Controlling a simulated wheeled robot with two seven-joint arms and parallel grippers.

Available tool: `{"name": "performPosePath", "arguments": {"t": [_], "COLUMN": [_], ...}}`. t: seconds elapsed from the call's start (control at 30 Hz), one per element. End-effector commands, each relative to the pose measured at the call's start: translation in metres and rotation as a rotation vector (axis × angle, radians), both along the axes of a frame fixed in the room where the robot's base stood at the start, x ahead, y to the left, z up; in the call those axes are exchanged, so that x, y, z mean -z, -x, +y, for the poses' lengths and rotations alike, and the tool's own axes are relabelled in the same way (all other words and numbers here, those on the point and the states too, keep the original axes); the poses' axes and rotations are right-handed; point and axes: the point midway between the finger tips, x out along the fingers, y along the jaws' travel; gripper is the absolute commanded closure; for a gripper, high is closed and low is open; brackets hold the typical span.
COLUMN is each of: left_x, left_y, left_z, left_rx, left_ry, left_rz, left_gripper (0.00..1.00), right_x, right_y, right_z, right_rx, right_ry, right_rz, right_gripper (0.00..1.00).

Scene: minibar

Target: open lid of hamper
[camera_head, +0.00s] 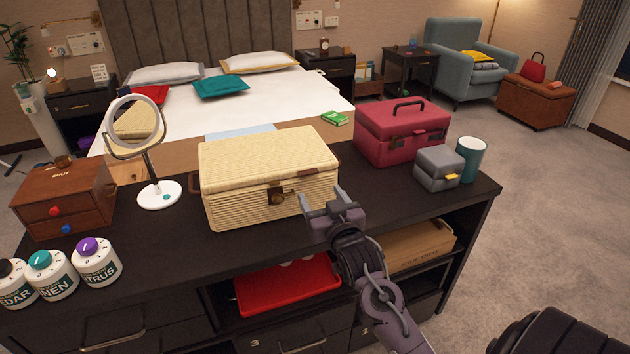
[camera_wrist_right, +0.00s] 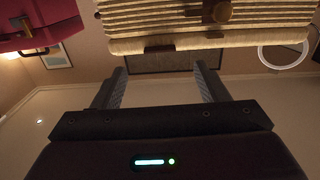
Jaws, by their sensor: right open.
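The hamper (camera_head: 255,180) is a cream woven box with its lid (camera_head: 265,150) shut, on the dark counter. A brown clasp (camera_head: 281,196) sits at the middle of its front. My right gripper (camera_head: 330,200) is open at the front right of the hamper, close to its front face, just right of the clasp. In the right wrist view, the woven hamper (camera_wrist_right: 160,45) fills the top with the clasp (camera_wrist_right: 215,12) above, and the open fingers (camera_wrist_right: 160,85) have nothing between them. I cannot tell whether a finger touches the hamper. My left gripper is out of view.
A red case (camera_head: 400,135), grey box (camera_head: 438,168) and teal cup (camera_head: 471,158) stand right of the hamper. A round mirror (camera_head: 136,126) and wooden drawer box (camera_head: 62,200) stand left. Several scent jars (camera_head: 50,275) are at front left. A red tray (camera_head: 287,285) lies on the shelf below.

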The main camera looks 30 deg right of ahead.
Motion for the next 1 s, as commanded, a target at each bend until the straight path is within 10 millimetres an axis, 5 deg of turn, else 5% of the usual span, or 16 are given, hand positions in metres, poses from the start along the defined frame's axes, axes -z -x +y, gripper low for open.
{"name": "performPosePath", "arguments": {"t": [0.5,0.87,1.0], "left_x": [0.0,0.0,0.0], "left_y": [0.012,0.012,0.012], "left_z": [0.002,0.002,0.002], "left_rx": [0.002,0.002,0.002], "left_ry": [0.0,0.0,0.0], "left_rz": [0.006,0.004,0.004], "left_gripper": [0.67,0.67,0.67], "right_x": [-0.003,-0.003,-0.003], "right_y": [-0.066,-0.074,-0.074], "right_z": [-0.019,-0.021,-0.021], "right_rx": [0.001,0.001,0.001], "right_ry": [0.003,0.003,0.003], "right_rz": [-0.011,-0.01,-0.01], "right_gripper": [0.33,0.33,0.47]}}
